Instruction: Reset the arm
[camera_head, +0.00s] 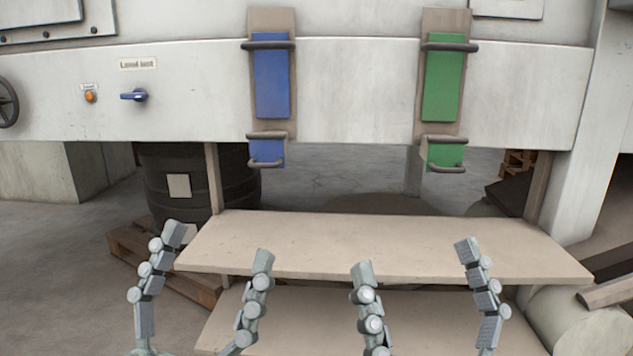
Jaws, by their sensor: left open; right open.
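My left gripper (219,246) is open and empty, with its two fingers spread and pointing up at the lower left. My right gripper (415,258) is open and empty at the lower middle right, its fingers also pointing up. Both grippers show in front of the beige shelf (380,243). The parts of my arms behind the fingers lie below the picture edge.
The pale machine panel (350,95) carries a blue slide plate (271,78), a green slide plate (443,78), a blue knob (137,95) and an orange button (90,97). A black drum (185,190) stands behind the shelf at left. The shelf top is bare.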

